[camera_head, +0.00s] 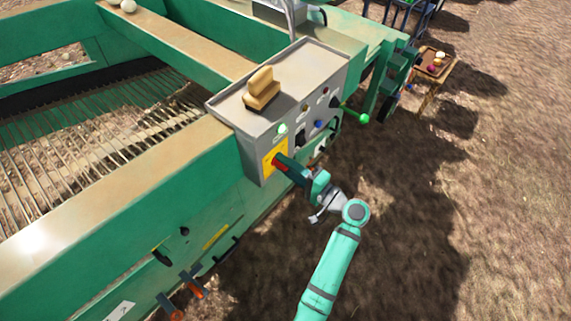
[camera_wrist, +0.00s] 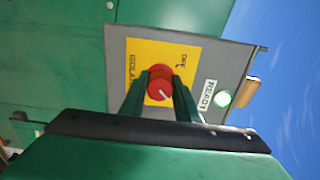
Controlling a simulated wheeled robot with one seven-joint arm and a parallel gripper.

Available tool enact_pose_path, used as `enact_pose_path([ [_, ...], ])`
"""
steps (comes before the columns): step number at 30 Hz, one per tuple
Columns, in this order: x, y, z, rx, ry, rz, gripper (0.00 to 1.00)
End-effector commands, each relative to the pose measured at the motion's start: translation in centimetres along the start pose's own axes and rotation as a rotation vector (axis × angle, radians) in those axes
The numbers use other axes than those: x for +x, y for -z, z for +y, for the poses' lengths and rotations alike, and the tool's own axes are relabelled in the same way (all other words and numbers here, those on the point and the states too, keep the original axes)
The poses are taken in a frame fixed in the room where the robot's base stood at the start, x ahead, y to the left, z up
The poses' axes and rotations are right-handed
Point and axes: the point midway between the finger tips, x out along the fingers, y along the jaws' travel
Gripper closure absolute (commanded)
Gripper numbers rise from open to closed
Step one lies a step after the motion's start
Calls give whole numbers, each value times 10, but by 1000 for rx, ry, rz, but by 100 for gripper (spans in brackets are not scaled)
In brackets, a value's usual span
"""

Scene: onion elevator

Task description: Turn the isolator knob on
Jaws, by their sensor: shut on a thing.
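The isolator knob (camera_wrist: 160,84) is red and round with a white pointer line, in the middle of a yellow plate (camera_wrist: 143,52) in the wrist view. The plate carries the printed words "ISOLATOR" and "OFF", and the picture is turned sideways. My gripper (camera_wrist: 160,90) has one finger on each side of the knob and is shut on it. The fingers hide most of the knob there.
A green light (camera_wrist: 222,98) is beside a "READY" label. Other buttons, a black switch (camera_head: 300,137) and a green-ended lever (camera_head: 363,117) are on the box. A tan brush-like block (camera_head: 261,88) lies on top. Open soil is to the right.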

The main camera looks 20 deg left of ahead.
Motion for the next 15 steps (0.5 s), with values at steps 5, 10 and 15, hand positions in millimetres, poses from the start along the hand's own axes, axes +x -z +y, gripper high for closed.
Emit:
enact_pose_path([
  [5, 0, 0, 2, 3, -2, -1, 69],
  [10, 0, 0, 1, 1, -1, 0, 53],
  [15, 2, -1, 0, 0, -1, -3, 53],
])
